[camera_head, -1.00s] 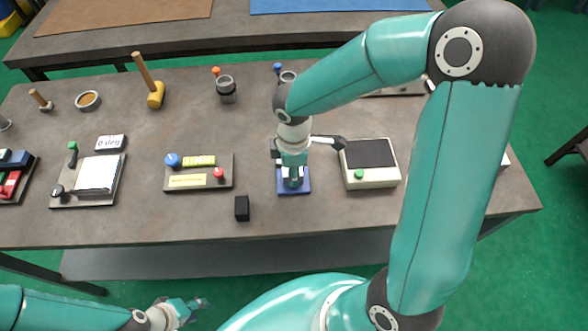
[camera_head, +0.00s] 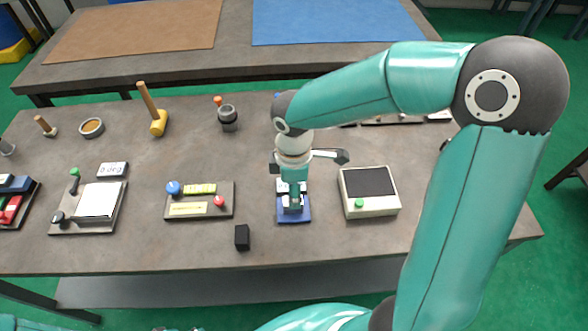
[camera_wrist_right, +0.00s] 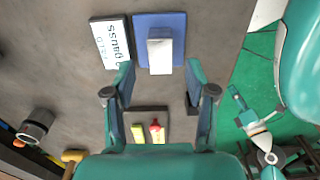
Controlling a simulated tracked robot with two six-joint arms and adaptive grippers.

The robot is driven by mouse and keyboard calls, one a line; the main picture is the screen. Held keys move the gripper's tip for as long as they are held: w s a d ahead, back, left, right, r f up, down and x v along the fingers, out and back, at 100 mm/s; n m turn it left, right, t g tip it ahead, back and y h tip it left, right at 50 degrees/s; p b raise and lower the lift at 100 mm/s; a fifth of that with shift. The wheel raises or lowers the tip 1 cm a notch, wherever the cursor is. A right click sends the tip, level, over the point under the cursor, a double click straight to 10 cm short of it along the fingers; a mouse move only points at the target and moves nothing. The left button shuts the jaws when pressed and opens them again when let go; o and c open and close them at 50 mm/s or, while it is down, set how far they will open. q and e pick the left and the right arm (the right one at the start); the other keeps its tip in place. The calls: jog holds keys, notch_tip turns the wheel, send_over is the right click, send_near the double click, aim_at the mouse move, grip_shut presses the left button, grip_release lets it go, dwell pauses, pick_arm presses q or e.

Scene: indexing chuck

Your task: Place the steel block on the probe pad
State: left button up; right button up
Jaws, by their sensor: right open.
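The steel block (camera_wrist_right: 160,50), a pale upright block, stands on a blue pad (camera_wrist_right: 175,22) in the right wrist view. The blue pad (camera_head: 294,217) also shows in the head view, largely below my right gripper (camera_head: 294,196), which hides much of the block there. In the right wrist view my right gripper (camera_wrist_right: 159,85) is open, its fingers apart, with the block beyond the tips and nothing between them. My left gripper (camera_wrist_right: 240,103) is small at the right of that view; its jaw opening is unclear.
A white label plate (camera_wrist_right: 112,43) lies beside the pad. A black block (camera_head: 242,237) stands at the front left of it. A button panel (camera_head: 199,200) is to the left, a box with a dark top (camera_head: 368,191) to the right. The table front is mostly clear.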

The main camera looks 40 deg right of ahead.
notch_tip(320, 180, up, 7)
dwell(0.3)
jog(key=shift+r, duration=0.1)
